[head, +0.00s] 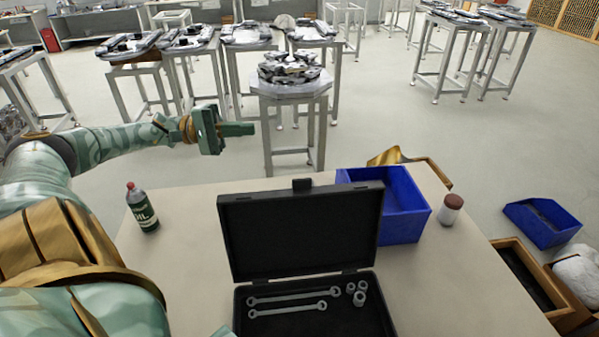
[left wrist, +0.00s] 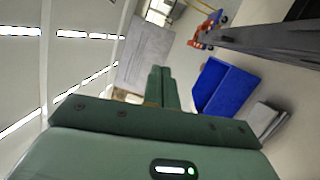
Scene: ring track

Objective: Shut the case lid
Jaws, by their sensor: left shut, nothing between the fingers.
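The black case (head: 365,317) lies on the table with its lid (head: 303,232) open, standing nearly upright at the back edge. Two wrenches (head: 290,299) and several small sockets (head: 358,292) lie inside; the case's front edge is cut off by the picture. My left gripper (head: 252,128) is shut and empty, raised beyond the table's far edge, up and left of the lid and apart from it. Its closed fingers also show in the left wrist view (left wrist: 161,88). My right gripper is not in view.
A blue bin (head: 409,227) stands right behind the lid, with a brown-capped white jar (head: 450,211) beside it. The table (head: 460,285) is clear to the case's right. Metal stands (head: 290,95) are beyond.

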